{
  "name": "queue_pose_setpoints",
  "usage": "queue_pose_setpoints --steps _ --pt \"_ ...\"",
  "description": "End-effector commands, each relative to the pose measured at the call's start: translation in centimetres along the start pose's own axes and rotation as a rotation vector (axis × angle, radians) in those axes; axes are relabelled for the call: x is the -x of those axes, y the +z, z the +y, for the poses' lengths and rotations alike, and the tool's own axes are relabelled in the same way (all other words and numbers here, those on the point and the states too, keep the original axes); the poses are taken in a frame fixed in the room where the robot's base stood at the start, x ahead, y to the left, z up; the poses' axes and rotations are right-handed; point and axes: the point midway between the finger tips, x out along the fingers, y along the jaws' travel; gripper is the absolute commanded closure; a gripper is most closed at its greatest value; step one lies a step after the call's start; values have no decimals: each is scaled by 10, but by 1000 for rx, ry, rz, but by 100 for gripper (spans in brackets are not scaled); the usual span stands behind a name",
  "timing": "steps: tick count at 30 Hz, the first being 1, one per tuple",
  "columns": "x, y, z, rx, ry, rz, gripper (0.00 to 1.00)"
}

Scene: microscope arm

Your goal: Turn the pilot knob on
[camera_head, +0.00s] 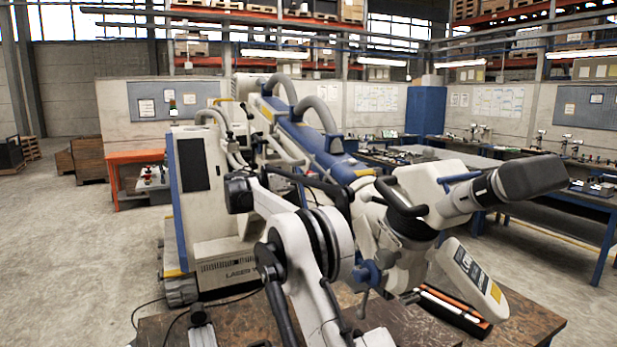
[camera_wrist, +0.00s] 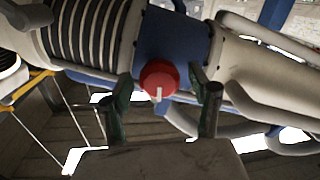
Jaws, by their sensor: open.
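A round red knob (camera_wrist: 159,79) with a short white mark shows in the wrist view. It sits on a blue collar (camera_wrist: 176,38) of a thick pale machine arm. The white mark points down in the picture. My gripper (camera_wrist: 160,76) is open, with one dark finger on each side of the knob. Its fingers look apart from the knob, but the exact depth gap cannot be told. In the head view I cannot pick out the red knob or my gripper.
A ribbed pale hose (camera_wrist: 97,30) lies left of the knob, and pale tubes run at the right. In the head view, a large blue and white machine (camera_head: 325,145) fills the middle. An orange bench (camera_head: 137,157) stands at the left, near open floor.

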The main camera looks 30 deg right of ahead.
Motion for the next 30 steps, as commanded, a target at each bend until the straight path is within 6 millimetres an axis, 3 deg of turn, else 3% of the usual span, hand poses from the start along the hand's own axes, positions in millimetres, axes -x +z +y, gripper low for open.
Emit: queue_pose_setpoints --steps 11,21,30 --pt "-5 0 0 0 1 0 45" --pt "-5 0 0 0 1 0 89" --pt "-5 0 0 39 1 0 89"
